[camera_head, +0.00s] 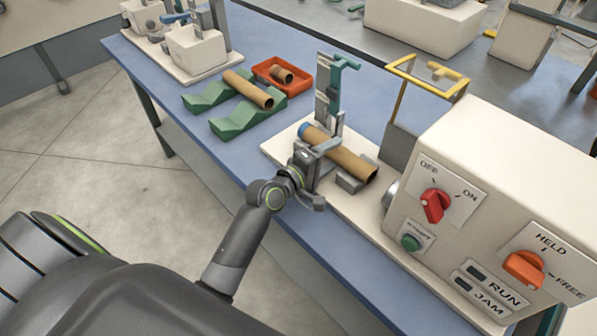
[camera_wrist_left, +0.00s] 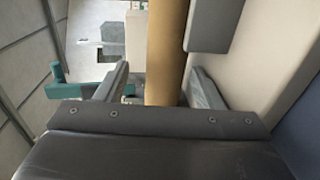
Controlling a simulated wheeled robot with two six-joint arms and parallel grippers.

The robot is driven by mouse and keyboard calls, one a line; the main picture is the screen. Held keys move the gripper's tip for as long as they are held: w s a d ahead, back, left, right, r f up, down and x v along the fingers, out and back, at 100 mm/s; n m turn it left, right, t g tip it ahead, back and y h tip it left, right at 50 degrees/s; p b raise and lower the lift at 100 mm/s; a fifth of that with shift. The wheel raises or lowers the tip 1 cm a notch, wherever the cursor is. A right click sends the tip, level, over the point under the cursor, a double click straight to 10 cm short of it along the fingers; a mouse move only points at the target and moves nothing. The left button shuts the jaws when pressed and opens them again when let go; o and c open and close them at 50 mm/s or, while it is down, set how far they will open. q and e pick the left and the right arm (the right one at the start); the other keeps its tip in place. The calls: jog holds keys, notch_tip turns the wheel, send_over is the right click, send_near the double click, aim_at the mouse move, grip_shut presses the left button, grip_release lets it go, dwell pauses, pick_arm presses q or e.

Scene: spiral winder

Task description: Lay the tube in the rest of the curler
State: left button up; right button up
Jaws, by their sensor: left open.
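The brown cardboard tube (camera_head: 345,156) has a blue left end. It lies along the grey rest (camera_head: 354,184) of the curler, in front of the curler's cream control box (camera_head: 500,190). My left gripper (camera_head: 320,153) is at the tube's left half. In the left wrist view the tube (camera_wrist_left: 165,55) runs between the two spread fingers, and a gap shows on the left side. Contact between the tube's underside and the rest is partly hidden by my gripper. My right gripper is in neither view.
A second tube (camera_head: 248,89) lies on green cradles (camera_head: 235,122). An orange tray (camera_head: 296,84) holds a short tube piece. A teal-topped post (camera_head: 330,90) and a yellow guard frame (camera_head: 402,70) rise behind the tube.

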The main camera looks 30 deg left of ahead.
pick_arm(q)
jog(key=v, duration=1.6)
jog(key=shift+a+b, duration=0.1)
jog(key=shift+b, duration=0.2)
notch_tip(320, 180, up, 7)
jog(key=p, duration=0.7)
